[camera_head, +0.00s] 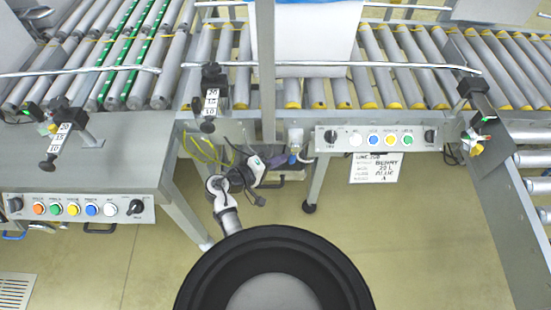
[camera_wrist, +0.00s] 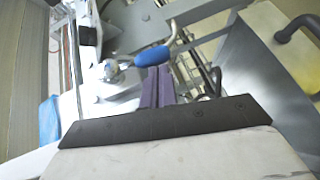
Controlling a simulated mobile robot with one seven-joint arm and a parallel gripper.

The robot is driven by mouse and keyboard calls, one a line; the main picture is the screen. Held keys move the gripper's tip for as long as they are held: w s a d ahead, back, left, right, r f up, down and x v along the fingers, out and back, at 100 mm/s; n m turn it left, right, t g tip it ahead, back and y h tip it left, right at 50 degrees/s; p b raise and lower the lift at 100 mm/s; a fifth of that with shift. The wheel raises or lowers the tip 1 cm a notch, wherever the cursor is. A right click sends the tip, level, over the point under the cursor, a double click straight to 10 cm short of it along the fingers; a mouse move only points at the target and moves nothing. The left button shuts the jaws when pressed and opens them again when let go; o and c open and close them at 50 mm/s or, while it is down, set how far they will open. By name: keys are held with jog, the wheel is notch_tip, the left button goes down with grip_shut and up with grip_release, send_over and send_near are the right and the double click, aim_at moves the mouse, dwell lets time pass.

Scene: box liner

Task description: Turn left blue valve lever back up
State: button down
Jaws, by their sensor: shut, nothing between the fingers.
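In the wrist view a blue valve lever (camera_wrist: 152,57) shows just past my fingertips. Its blue grip lies nearly level in the picture, slanting slightly up to the right, and a bright metal valve body (camera_wrist: 109,70) sits at its left end. My gripper (camera_wrist: 157,70) has two purple fingers side by side, shut with nothing between them. The tips are right below the blue grip in the picture; I cannot tell whether they touch it. In the head view my arm reaches under the conveyor, with my gripper (camera_head: 293,158) small there. The lever is not clear in that view.
A roller conveyor (camera_head: 390,70) with a white box liner (camera_head: 305,45) stands above. A button panel (camera_head: 375,138) and a paper sign (camera_head: 374,167) are right of my arm. A grey table (camera_head: 85,165) is at left. Open floor (camera_head: 420,230) lies to the right.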

jog(key=shift+d+f, duration=0.25)
jog(key=shift+d, duration=0.05)
dwell(0.6)
jog(key=shift+s+a, duration=0.1)
